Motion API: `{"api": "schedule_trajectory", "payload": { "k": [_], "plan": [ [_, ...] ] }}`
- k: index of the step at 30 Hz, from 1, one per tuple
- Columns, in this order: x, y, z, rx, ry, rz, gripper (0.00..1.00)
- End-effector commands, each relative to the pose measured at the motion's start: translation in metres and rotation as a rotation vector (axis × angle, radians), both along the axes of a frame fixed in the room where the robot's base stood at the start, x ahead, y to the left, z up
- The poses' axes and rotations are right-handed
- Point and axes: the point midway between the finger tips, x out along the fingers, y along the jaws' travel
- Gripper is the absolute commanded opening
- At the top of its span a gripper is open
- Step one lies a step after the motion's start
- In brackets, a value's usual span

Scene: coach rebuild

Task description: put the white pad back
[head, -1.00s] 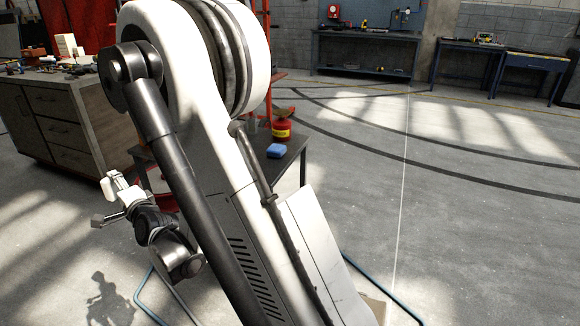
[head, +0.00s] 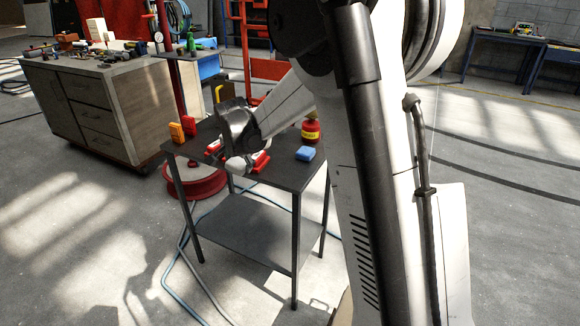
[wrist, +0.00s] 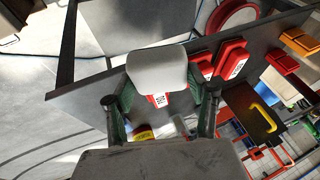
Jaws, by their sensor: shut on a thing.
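The white pad (wrist: 157,68) is a rounded block in the middle of the wrist view. My gripper (wrist: 157,108) is shut on it, with one finger at each side. In the head view my gripper (head: 236,158) is low over the dark table (head: 285,178), partly hidden by its own wrist. Red blocks with white labels (wrist: 232,60) lie beside the pad, and another red labelled piece (wrist: 158,98) shows just below it in the picture. I cannot tell whether the pad touches the table.
A blue block (head: 305,153) and a red can (head: 310,131) stand on the table right of my gripper. Orange blocks (head: 177,132) stand at its left edge. A drawer workbench (head: 90,105) is behind left. The table's lower shelf (head: 245,228) is bare.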

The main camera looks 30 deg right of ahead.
Motion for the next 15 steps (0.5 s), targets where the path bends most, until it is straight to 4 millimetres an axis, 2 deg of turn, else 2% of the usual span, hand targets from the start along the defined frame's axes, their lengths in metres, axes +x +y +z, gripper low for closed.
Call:
{"api": "schedule_trajectory", "payload": {
  "k": [1, 3, 7, 11, 15],
  "plan": [
    [-0.010, -0.012, 0.017, -0.053, 0.067, -0.006, 0.30],
    [-0.025, -0.029, 0.032, -0.112, 0.140, -0.019, 0.30],
    [-0.044, -0.047, 0.050, -0.166, 0.213, -0.041, 0.30],
    [-0.050, -0.057, 0.054, -0.184, 0.238, -0.051, 0.30],
    [-0.047, -0.078, 0.042, -0.185, 0.242, -0.056, 0.30]
  ]
}}
